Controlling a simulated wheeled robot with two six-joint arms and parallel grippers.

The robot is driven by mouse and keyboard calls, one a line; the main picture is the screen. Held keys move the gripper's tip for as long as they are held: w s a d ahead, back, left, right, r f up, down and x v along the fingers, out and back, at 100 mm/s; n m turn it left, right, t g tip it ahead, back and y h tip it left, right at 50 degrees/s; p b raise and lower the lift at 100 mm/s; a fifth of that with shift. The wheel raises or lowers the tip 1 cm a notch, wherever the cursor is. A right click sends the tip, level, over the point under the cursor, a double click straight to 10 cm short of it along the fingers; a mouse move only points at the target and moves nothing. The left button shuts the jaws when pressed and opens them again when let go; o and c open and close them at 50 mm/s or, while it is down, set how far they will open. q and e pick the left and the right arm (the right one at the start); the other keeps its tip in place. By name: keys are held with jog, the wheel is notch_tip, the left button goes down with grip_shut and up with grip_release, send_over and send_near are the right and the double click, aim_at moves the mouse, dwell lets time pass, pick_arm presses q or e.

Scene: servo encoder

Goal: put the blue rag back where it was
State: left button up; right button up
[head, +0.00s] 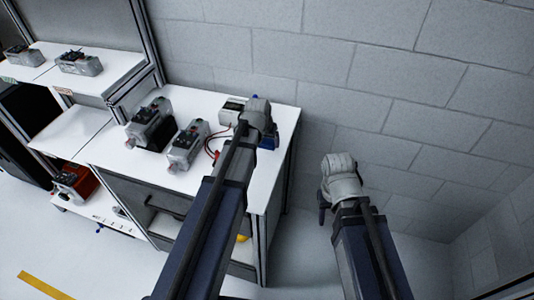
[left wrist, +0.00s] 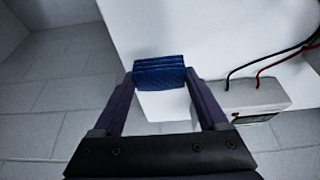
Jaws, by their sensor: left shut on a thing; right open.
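The blue rag (left wrist: 160,72) is folded and sits between the two fingertips of my left gripper (left wrist: 160,82) in the left wrist view. The gripper is shut on it, over the white tabletop. In the head view a bit of blue (head: 268,142), which looks like the rag, shows beside my left wrist (head: 258,112) near the table's right end. Whether the rag touches the top I cannot tell. My right gripper (head: 324,205) is open, right of the table and away from it; its fingers are mostly hidden.
A white-grey device (left wrist: 255,95) with red and black leads lies close beside my left gripper. Two grey units (head: 150,122) (head: 187,145) stand left on the workbench (head: 115,150). A block wall (head: 340,70) is behind. The tabletop's right end is mostly clear.

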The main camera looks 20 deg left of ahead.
aim_at(267, 148)
pick_arm(q)
jog(key=shift+f+b, duration=1.75)
jog(key=shift+b, duration=0.05)
jog(key=shift+f, duration=0.1)
jog(key=shift+f, duration=0.15)
jog(key=o, duration=1.1)
jog(key=shift+p+v, duration=0.55)
jog(key=shift+v, duration=0.2)
jog(key=p+v, duration=1)
jog(key=v, duration=0.1)
jog(key=s+d+m+g, duration=0.1)
jog(key=s+d, duration=0.3)
jog(key=s, duration=0.2)
jog(key=s+d+f+m+g+y, duration=0.1)
jog(key=s+d+g, duration=0.1)
jog(key=s+d, duration=0.3)
jog(key=s+d+m+g, duration=0.1)
jog(key=s+d+g, duration=0.1)
jog(key=s+d, duration=0.2)
jog(key=shift+s+d+f+y, duration=0.15)
jog(key=shift+s, duration=0.8)
jog(key=shift+s+d+f+y, duration=0.1)
jog(key=shift+s+y, duration=0.05)
jog(key=shift+s, duration=0.75)
